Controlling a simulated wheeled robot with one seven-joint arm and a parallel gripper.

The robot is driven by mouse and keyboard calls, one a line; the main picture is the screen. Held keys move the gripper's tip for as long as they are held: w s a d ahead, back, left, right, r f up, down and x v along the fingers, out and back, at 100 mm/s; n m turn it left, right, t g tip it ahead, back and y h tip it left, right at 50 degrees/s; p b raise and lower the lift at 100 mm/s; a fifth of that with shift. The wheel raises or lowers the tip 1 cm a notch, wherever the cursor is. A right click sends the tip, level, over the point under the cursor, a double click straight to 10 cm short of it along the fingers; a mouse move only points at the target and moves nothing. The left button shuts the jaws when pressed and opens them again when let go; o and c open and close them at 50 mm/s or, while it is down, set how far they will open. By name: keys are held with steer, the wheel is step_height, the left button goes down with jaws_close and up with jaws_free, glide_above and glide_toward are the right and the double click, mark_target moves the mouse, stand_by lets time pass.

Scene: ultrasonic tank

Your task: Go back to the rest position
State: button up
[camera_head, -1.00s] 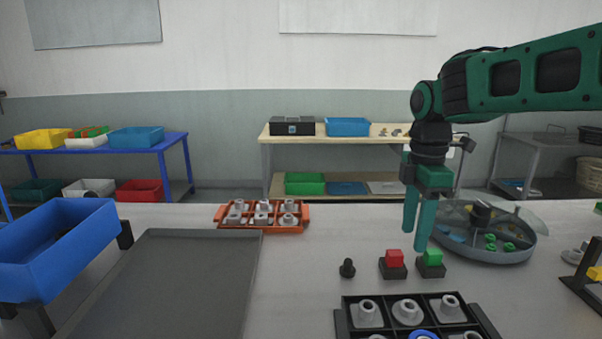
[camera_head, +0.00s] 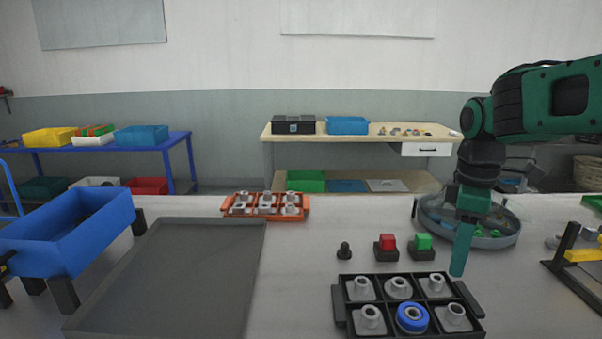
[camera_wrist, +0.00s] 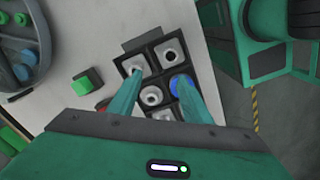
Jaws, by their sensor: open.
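My gripper (camera_head: 464,248) hangs over the right part of the table, fingers pointing down, in front of the grey round tank. In the wrist view its two fingers (camera_wrist: 160,100) are spread apart with nothing held between them. The black compartment tray (camera_head: 340,319) below and to the left holds several grey flanged parts and one blue ring (camera_head: 412,318) in its front middle compartment. In the wrist view the blue ring (camera_wrist: 178,84) shows partly behind a finger.
The round tank (camera_head: 500,239) is behind my gripper.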

steer(key=s+d+f+m, duration=0.4)
steer(key=s+d+m, duration=0.1)
steer(key=s+m, duration=0.4)
steer(key=s+d+f+m, duration=0.5)
steer(key=s+m, duration=0.4)
steer(key=s, duration=0.2)
steer(key=shift+d, duration=0.2)
steer(key=shift+s, duration=0.1)
steer(key=shift+w+f, duration=0.25)
steer(key=shift+w, duration=0.4)
